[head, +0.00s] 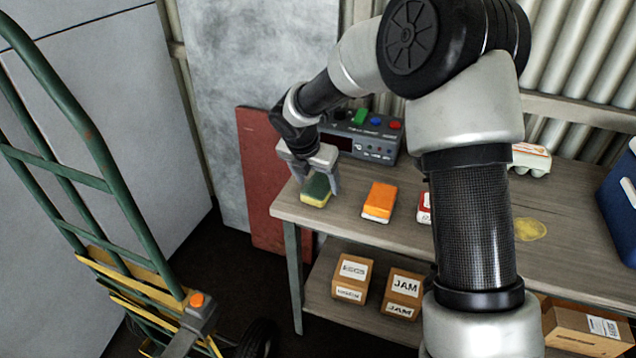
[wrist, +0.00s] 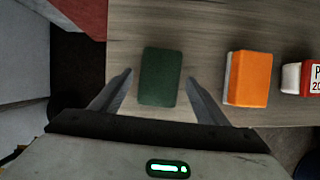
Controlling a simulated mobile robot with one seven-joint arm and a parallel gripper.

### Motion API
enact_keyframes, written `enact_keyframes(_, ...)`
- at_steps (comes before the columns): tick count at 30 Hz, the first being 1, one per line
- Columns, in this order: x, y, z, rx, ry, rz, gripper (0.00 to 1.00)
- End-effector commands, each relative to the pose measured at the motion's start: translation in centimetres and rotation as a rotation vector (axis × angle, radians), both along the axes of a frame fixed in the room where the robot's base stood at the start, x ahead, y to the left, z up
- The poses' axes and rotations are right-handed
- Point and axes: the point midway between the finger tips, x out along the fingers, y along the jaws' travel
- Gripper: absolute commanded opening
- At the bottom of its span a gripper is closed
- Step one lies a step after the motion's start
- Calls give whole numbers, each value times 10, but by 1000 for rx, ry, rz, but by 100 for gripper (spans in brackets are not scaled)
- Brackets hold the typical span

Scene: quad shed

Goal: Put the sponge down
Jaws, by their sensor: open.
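The sponge (head: 316,190), green on top with a yellow layer below, lies flat on the wooden bench (head: 345,225) near its left front corner. In the wrist view the sponge (wrist: 160,76) shows its dark green face. My gripper (head: 315,178) is over the sponge, pointing down. In the wrist view the two fingers of my gripper (wrist: 158,82) stand apart on either side of the sponge, with a gap on each side. The fingers do not appear to touch it.
An orange block (head: 379,201) lies to the right of the sponge, with a red and white box (head: 424,208) beyond it. A grey device with coloured buttons (head: 367,136) stands behind. An egg carton (head: 531,159) is farther right. A green hand truck (head: 100,180) stands left of the bench.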

Motion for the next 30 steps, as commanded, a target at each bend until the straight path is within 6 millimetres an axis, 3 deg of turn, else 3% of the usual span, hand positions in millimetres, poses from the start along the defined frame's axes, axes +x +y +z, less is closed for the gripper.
enact_keyframes(1,-4,4,20,1,-5,3,68)
enact_keyframes(15,-42,28,119,2,-4,2,68)
enact_keyframes(21,-51,32,140,1,-3,1,68)
enact_keyframes(30,-59,26,152,13,-16,-54,68)
